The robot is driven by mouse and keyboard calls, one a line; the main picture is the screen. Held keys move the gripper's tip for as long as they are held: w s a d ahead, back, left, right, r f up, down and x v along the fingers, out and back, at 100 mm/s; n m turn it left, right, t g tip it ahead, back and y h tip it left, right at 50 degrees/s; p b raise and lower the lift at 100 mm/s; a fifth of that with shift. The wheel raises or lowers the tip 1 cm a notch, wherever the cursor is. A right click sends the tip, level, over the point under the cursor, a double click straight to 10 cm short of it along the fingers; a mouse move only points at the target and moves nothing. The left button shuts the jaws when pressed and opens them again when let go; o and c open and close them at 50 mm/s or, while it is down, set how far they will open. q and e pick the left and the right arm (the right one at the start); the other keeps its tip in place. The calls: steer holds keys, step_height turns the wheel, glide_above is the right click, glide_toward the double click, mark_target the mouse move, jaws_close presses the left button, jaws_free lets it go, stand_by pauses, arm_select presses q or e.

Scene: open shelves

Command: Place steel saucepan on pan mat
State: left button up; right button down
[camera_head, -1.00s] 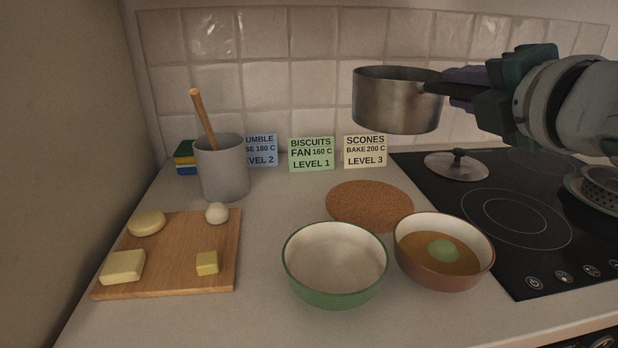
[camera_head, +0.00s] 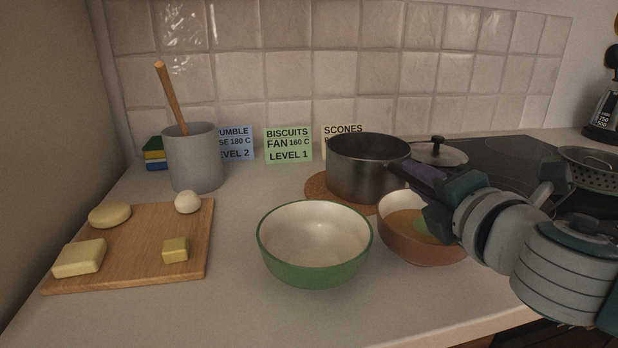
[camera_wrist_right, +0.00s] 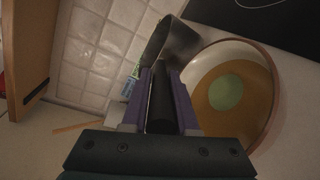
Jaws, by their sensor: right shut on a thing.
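The steel saucepan (camera_head: 362,170) is upright over the round cork pan mat (camera_head: 316,187) in the head view. Its base appears to be on the mat or very close above it; I cannot tell which. The pan hides most of the mat. My right gripper (camera_head: 430,180) is shut on the saucepan's dark handle, to the right of the pan and over the brown bowl. In the right wrist view the handle (camera_wrist_right: 161,105) lies between the purple fingers, with part of the saucepan (camera_wrist_right: 172,42) beyond. My left gripper is not in view.
A brown bowl (camera_head: 400,244) with soup stands right in front of the mat, under my right gripper. A green bowl (camera_head: 314,270) is beside it. A wooden board (camera_head: 140,240), grey crock (camera_head: 194,160) and recipe cards (camera_head: 288,145) stand left and behind. The hob (camera_head: 510,155) holds a lid (camera_head: 438,153).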

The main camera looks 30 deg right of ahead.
steer(key=shift+w+r, duration=0.1)
steer(key=c, duration=1.2)
jaws_free()
steer(key=shift+f, duration=0.25)
steer(key=o, duration=0.5)
steer(key=shift+r, duration=0.1)
